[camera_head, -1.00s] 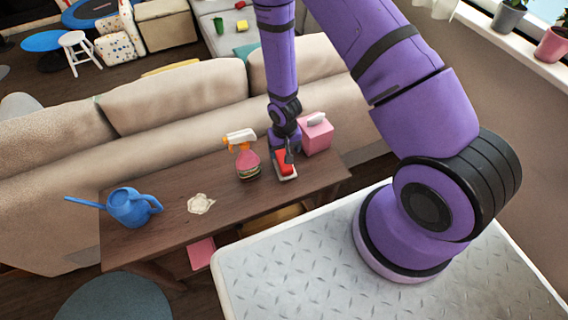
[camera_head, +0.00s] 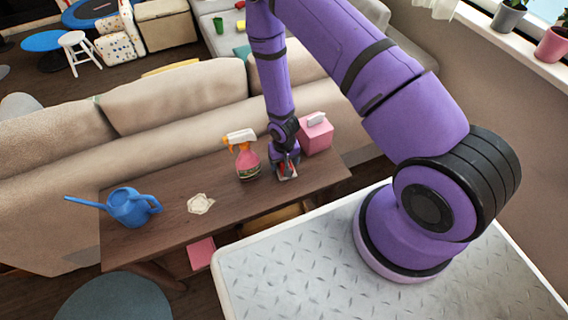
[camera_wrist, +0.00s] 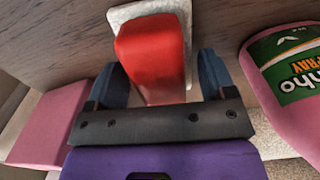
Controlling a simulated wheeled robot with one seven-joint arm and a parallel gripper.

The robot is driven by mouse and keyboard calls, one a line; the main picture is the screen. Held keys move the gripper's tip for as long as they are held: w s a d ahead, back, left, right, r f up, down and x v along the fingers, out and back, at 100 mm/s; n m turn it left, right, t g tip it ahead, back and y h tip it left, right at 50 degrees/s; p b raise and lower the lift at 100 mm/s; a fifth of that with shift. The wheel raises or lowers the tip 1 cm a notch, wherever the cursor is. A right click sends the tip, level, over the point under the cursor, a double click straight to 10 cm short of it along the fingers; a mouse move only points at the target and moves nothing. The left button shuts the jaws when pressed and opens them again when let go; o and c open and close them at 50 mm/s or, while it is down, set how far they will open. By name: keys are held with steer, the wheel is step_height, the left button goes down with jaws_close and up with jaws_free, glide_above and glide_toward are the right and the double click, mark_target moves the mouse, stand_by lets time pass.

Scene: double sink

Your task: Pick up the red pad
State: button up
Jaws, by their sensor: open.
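The red pad (camera_wrist: 152,45) is a red block on a pale grey-white base, seen close up in the wrist view. In the head view the pad (camera_head: 283,177) lies on the dark wooden table, mostly hidden by my gripper (camera_head: 286,170). In the wrist view my gripper (camera_wrist: 158,78) is open, with one dark blue finger on each side of the near end of the red block. Gaps seem to show between block and fingers; I cannot tell if either touches.
A spray bottle (camera_head: 247,160) stands close left of my gripper, and a pink tissue box (camera_head: 317,138) close right. A crumpled pale cloth (camera_head: 200,204) and a blue watering can (camera_head: 130,207) are further left on the table (camera_head: 170,228). A beige sofa (camera_head: 170,100) runs behind it.

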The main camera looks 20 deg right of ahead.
steer(key=c, duration=1)
steer(key=shift+r, duration=0.8)
step_height(320, 180, up, 2)
steer(key=shift+r, duration=0.1)
steer(key=s+d+r, duration=0.1)
steer(key=s+d, duration=0.1)
steer(key=s, duration=1.3)
steer(key=shift+s, duration=0.4)
steer(key=shift+d+r, duration=0.1)
